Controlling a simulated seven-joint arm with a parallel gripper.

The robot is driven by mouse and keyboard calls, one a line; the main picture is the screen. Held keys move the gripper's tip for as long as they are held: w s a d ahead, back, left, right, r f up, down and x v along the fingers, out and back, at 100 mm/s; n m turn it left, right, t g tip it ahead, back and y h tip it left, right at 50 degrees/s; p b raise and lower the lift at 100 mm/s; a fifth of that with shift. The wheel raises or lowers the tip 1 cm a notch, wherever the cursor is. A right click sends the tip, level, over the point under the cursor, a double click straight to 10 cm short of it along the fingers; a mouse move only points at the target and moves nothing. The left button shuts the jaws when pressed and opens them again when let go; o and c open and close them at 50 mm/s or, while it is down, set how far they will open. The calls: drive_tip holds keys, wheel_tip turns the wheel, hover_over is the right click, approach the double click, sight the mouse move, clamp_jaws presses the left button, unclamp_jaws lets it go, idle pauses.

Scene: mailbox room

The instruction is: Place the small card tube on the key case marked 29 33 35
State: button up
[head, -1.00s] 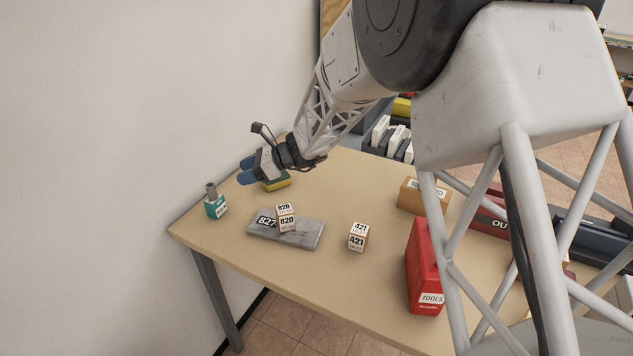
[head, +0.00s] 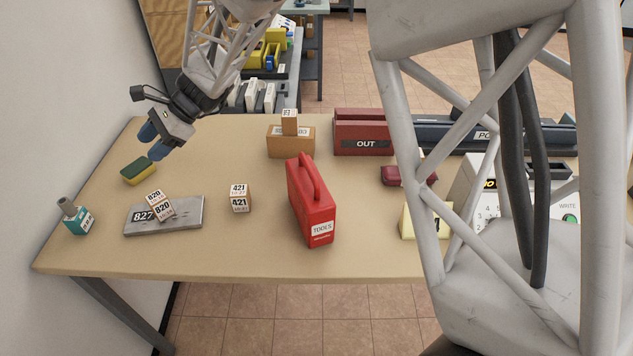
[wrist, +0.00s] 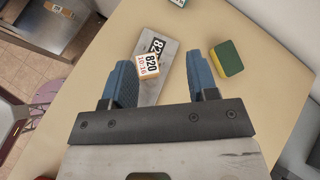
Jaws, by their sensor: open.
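My gripper (head: 151,142) is open and empty above the table's far left part, near a green and yellow sponge (head: 138,172). In the wrist view its blue fingers (wrist: 160,62) stand wide apart. I cannot surely pick out the small card tube. A small grey cylinder (head: 66,205) rises from a teal labelled block (head: 79,223) at the table's left edge, apart from my gripper; I cannot tell whether they are separate things. I can read no 29 33 35 mark, so I cannot tell which thing is the key case.
A grey plate marked 827 (head: 190,217) bears a small 820 box (head: 160,205). A 421 box (head: 240,198), red TOOLS case (head: 312,205), brown box (head: 290,145), red OUT tray (head: 365,135) and dark red case (head: 408,176) stand farther right.

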drive_tip(key=s+d+r+n+t+h, duration=0.1)
drive_tip(key=s+d+r+n, duration=0.1)
drive_tip(key=d, duration=0.8)
drive_tip(key=s+d+r+n+t+h, duration=0.1)
drive_tip(key=s+d+r+t+h, duration=0.15)
drive_tip(key=d, duration=0.75)
drive_tip(key=s+d+r+n+t+h, duration=0.1)
drive_tip(key=s+d+r+n, duration=0.15)
drive_tip(key=d, duration=0.85)
drive_tip(key=s+d+n+t+h, duration=0.1)
drive_tip(key=s+d+h, duration=0.1)
drive_tip(key=s+d, duration=0.6)
drive_tip(key=s+d+n+t+h, duration=0.2)
drive_tip(key=s+d, duration=0.6)
drive_tip(key=d, duration=0.8)
drive_tip(key=shift+s+f+h, duration=0.2)
drive_tip(key=shift+s+h, duration=0.05)
drive_tip(key=shift+h, duration=0.4)
drive_tip(key=shift+t, duration=0.25)
